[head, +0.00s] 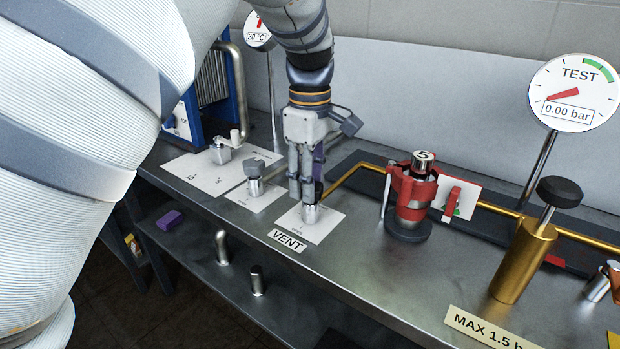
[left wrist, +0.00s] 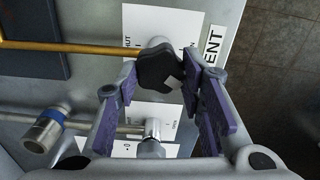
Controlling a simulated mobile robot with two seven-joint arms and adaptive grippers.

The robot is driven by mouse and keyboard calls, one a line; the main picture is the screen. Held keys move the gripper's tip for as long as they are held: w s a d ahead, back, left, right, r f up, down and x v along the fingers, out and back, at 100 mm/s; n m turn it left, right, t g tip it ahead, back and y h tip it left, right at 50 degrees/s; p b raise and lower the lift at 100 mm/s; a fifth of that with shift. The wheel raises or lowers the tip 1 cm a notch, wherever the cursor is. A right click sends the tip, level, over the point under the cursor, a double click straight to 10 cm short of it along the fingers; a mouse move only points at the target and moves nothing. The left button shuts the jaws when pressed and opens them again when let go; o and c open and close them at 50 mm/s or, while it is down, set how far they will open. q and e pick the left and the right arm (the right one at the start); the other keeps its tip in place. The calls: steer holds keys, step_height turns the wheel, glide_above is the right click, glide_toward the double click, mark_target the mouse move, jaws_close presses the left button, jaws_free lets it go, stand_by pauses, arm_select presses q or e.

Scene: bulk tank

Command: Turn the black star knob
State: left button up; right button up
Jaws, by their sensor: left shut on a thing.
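The black star knob (left wrist: 157,66) shows in the left wrist view, dark and lobed with a pale patch on one edge, above the white card beside the VENT label (left wrist: 214,45). My left gripper (head: 307,194) points down over the VENT fitting (head: 310,213) in the head view, and its fingers hide most of the knob there. In the left wrist view its purple-padded fingers (left wrist: 163,76) stand on both sides of the knob, shut on it. My right gripper is in neither view.
A grey-handled valve (head: 254,178) stands left of the gripper. A red-clamped metal cylinder (head: 413,190) and a brass post with a black round top (head: 524,262) stand to the right. A brass pipe (head: 350,177) runs close behind. The bench's front strip is mostly clear.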

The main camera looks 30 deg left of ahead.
arm_select(q)
steer(key=o, duration=1.1)
step_height(320, 180, up, 12)
